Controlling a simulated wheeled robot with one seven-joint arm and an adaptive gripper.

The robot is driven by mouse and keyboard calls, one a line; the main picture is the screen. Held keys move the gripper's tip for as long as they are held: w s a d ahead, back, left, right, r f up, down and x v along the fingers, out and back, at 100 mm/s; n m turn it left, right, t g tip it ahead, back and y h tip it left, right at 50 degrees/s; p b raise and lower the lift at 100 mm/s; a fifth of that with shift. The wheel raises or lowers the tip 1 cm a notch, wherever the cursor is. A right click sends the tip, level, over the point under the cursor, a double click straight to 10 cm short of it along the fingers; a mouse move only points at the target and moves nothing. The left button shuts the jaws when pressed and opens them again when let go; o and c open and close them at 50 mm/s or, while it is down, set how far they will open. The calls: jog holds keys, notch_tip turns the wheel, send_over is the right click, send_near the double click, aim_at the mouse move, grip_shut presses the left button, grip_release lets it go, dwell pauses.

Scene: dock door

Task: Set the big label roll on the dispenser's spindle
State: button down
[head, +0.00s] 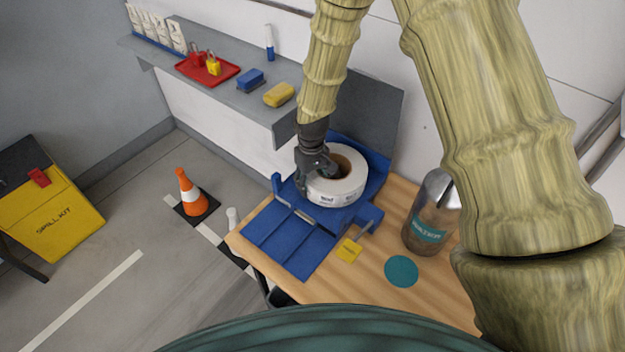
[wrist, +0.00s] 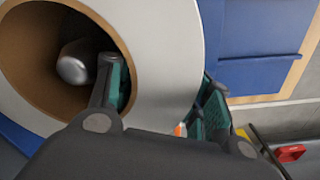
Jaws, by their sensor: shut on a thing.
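The big label roll (head: 338,188), white with a brown core, is over the blue dispenser (head: 287,240) on the wooden table. My gripper (head: 314,178) is shut on the roll's left side. In the wrist view, one finger of my gripper (wrist: 162,88) is inside the core and the other outside the roll's wall (wrist: 168,45). The rounded metal end of the spindle (wrist: 77,64) shows inside the core opening, apart from the core wall. The roll lies roughly flat. I cannot tell whether its underside touches the dispenser.
A brown bottle (head: 425,228) stands right of the dispenser, near a teal disc (head: 401,271) and a yellow tag (head: 349,250). A grey shelf (head: 220,80) with a red tray (head: 207,69) is behind left. A traffic cone (head: 188,193) stands on the floor.

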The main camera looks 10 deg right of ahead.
dwell(0.3)
jog(key=c, duration=0.9)
grip_release()
jog(key=shift+f, duration=0.1)
jog(key=shift+r+b, duration=1.3)
jog(key=shift+r, duration=4.75)
